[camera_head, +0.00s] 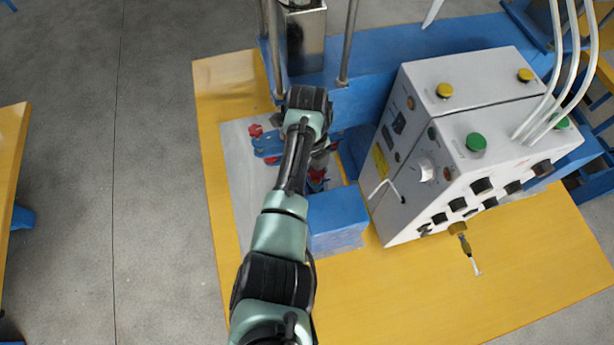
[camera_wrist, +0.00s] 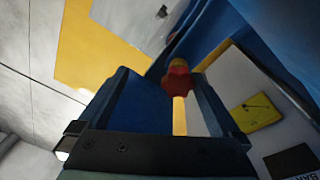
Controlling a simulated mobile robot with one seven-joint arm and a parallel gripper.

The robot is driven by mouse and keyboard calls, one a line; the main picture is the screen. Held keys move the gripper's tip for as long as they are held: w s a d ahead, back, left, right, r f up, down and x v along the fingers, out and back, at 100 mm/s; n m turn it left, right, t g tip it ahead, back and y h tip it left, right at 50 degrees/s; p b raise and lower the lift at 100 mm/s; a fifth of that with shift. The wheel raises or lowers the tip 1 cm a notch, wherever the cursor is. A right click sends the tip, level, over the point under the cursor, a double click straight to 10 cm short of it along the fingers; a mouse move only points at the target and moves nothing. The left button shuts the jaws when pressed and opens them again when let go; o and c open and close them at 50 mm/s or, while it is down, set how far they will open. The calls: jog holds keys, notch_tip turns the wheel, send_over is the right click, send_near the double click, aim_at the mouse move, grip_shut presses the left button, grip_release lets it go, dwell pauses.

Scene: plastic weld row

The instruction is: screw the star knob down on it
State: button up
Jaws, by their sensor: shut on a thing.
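A red star knob (camera_wrist: 178,82) shows between the fingertips of my gripper (camera_wrist: 162,78) in the wrist view, close to the right finger. My gripper is shut on it. A pale yellow strip shows below the knob. In the head view my arm hides most of my gripper, and red parts (camera_head: 317,176) show just right of the arm. A blue fixture (camera_head: 267,146) with a red knob (camera_head: 256,131) on its left side stands on a grey plate (camera_head: 236,165). Whether the held knob touches a thread cannot be told.
A blue block (camera_head: 338,215) stands close to the right of my arm. The grey control box (camera_head: 430,190) with buttons and dials stands further right. Steel columns (camera_head: 348,42) rise behind. The yellow table (camera_head: 400,285) is mostly bare in front.

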jog(key=m, duration=0.1)
jog(key=w+d+r+m, duration=0.1)
jog(key=m, duration=0.2)
jog(key=shift+w+d+r+t, duration=0.15)
jog(key=shift+d+r+t, duration=0.05)
jog(key=shift+d+t, duration=0.1)
jog(key=n, duration=0.2)
jog(key=shift+w+d+n+h+p, duration=0.1)
jog(key=shift+d+n+h+p, duration=0.1)
jog(key=shift+n+h+p, duration=0.15)
jog(key=n, duration=0.1)
jog(key=w+n, duration=0.1)
jog(key=d+n+p, duration=0.1)
jog(key=n, duration=0.1)
jog(key=shift+w+f+t, duration=0.3)
jog(key=shift+w+d+n, duration=0.1)
jog(key=shift+d+n, duration=0.05)
jog(key=shift+n, duration=0.5)
jog(key=n, duration=0.3)
jog(key=n+p, duration=0.1)
jog(key=n, duration=0.1)
jog(key=shift+f+t, duration=0.3)
jog(key=shift+f, duration=0.05)
